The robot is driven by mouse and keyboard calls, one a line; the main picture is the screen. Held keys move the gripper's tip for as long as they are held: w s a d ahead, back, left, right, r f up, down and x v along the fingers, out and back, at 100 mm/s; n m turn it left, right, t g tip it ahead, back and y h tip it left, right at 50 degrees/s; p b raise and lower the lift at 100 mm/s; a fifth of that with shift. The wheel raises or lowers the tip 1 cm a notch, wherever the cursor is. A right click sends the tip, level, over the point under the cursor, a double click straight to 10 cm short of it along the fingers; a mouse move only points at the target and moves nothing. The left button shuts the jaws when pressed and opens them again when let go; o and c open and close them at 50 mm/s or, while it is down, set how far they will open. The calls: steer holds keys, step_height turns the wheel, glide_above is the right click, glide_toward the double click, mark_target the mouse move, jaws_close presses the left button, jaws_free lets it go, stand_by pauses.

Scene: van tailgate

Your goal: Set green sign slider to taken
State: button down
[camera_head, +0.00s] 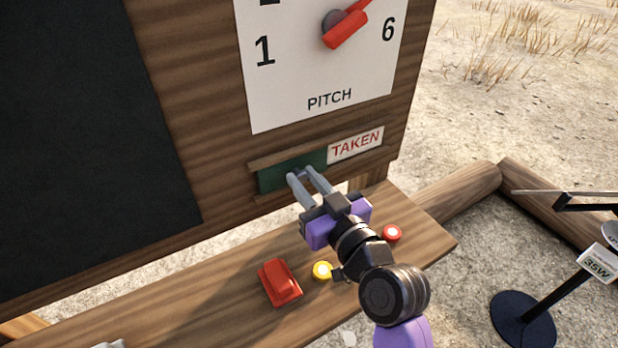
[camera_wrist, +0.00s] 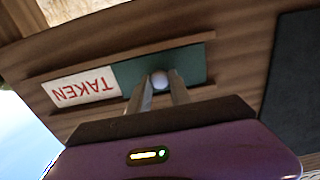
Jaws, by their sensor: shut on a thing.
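The green sign slider (camera_head: 272,179) sits in a wooden track on the board, below the dial panel. A white plate with red TAKEN lettering (camera_head: 356,144) shows to its right in the head view. My gripper (camera_head: 302,174) reaches the slider's front. In the wrist view, my gripper (camera_wrist: 160,90) is shut on a round pale knob (camera_wrist: 160,78) on the green slider (camera_wrist: 190,66). The TAKEN plate (camera_wrist: 85,92) is fully readable there, upside down, beside the green slider. The fingers hide part of the slider in the head view.
A PITCH dial panel (camera_head: 320,70) is above. A black-based stand (camera_head: 523,318) is on the ground at right.

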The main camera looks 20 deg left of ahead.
steer(key=shift+s+a, duration=0.2)
steer(key=c, duration=1.2)
jaws_free()
steer(key=shift+d, duration=0.1)
steer(key=shift+s+d+f, duration=0.1)
steer(key=shift+d, duration=0.05)
steer(key=b+v, duration=0.2)
steer(key=v, duration=0.5)
steer(key=shift+s+d, duration=0.15)
steer(key=shift+s, duration=0.05)
